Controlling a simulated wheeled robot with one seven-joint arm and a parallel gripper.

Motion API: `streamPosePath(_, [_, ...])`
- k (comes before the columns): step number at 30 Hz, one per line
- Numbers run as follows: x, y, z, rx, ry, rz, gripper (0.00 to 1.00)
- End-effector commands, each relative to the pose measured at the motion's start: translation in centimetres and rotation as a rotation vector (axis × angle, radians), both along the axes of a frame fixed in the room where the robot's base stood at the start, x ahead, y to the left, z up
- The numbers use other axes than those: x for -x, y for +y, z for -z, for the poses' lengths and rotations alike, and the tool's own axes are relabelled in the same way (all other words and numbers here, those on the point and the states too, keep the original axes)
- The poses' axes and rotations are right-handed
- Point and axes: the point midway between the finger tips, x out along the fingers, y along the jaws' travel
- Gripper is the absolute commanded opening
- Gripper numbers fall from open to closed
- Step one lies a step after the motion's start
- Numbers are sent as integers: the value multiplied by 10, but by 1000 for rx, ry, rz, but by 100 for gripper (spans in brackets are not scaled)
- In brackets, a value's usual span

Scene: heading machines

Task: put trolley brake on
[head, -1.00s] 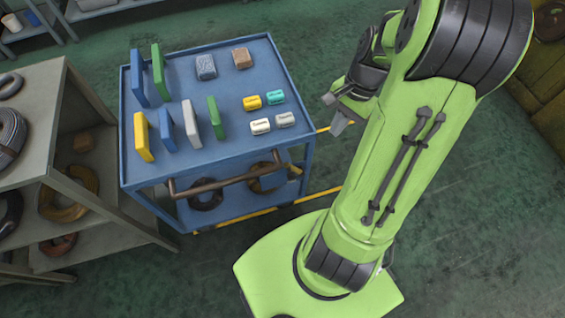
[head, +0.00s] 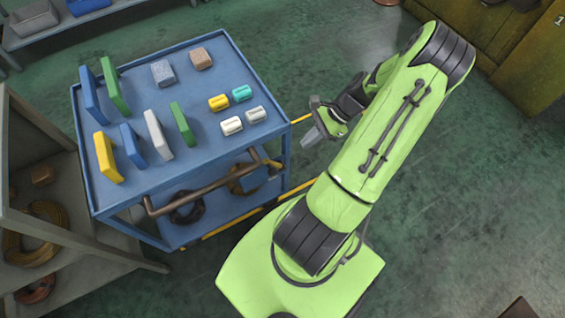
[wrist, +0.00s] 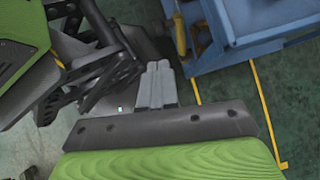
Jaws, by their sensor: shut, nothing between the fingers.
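The blue trolley (head: 200,167) stands left of centre in the head view, with several coloured blocks on its top. A brown push handle (head: 200,190) runs along its near side. A short yellow-tipped piece (head: 272,163) shows near the handle's right end; I cannot tell whether it is the brake. My gripper (head: 311,137) is just right of the trolley's right side, apart from it, shut and empty. In the wrist view my gripper's fingers (wrist: 157,82) are together, and the trolley's blue frame (wrist: 235,50) is at upper right.
Grey shelving (head: 50,225) with coiled cable stands close on the trolley's left. A yellow floor line (head: 222,229) runs beneath the trolley. A yellow-brown cabinet (head: 500,50) is at the upper right. Green floor is free right of my arm.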

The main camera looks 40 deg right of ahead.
Motion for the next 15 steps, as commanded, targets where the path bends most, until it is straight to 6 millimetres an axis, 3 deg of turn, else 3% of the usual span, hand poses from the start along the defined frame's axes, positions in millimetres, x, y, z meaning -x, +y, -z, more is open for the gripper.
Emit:
streamPosePath(1, [-3, 8, 13, -4, 0, -4, 0])
streamPosePath(9, [-19, 42, 60, -4, 0, -4, 0])
streamPosePath(15, [-30, 65, 83, -1, 1, -5, 0])
